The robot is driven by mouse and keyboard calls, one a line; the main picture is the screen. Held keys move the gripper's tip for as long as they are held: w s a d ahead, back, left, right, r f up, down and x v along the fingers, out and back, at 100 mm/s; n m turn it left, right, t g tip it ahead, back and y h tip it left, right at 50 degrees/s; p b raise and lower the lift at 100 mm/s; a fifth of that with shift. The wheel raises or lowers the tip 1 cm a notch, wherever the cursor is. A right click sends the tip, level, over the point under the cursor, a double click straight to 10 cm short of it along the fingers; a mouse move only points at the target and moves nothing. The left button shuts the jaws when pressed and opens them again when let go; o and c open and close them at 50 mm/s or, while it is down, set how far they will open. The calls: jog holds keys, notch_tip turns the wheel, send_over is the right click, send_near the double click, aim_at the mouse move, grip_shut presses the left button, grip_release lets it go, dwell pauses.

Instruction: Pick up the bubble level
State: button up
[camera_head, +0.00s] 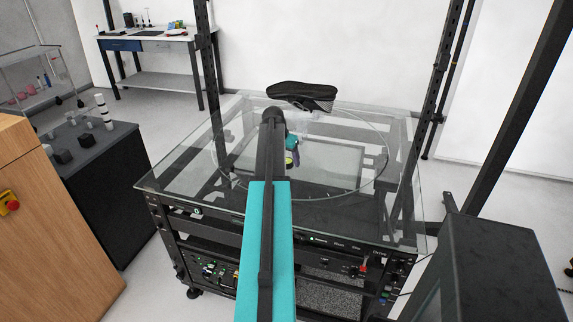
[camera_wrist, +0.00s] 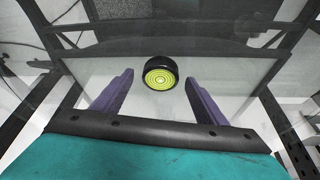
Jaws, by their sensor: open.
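The bubble level (camera_wrist: 160,73) is a small round black disc with a yellow-green face marked with rings. In the wrist view it sits on the glass, just beyond my fingertips and between their lines. My gripper (camera_wrist: 161,82) has two purple fingers spread wide apart, with nothing between them. I cannot tell the exact height of the fingers above the glass.
The glass turntable top (camera_head: 345,190) is largely clear around the level. Dark frame posts (camera_head: 207,60) rise around the table. A dark box (camera_head: 500,275) stands at the front right.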

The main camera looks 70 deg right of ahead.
aim_at(288, 159)
jog(key=c, duration=1.3)
jog(key=shift+r, duration=0.15)
jog(key=shift+r+b, duration=0.7)
jog(key=shift+r, duration=0.9)
jog(key=s+a+b, duration=0.1)
jog(key=s+a, duration=0.2)
jog(key=a, duration=0.1)
jog(key=s+a+r+b, duration=0.1)
jog(key=s+a, duration=0.1)
jog(key=a, duration=0.3)
jog(key=s+a+b, duration=0.1)
jog(key=s+a, duration=0.2)
jog(key=a, duration=0.1)
jog(key=shift+s+a+r, duration=0.25)
jog(key=shift+s+r, duration=0.05)
jog(key=shift+s, duration=0.05)
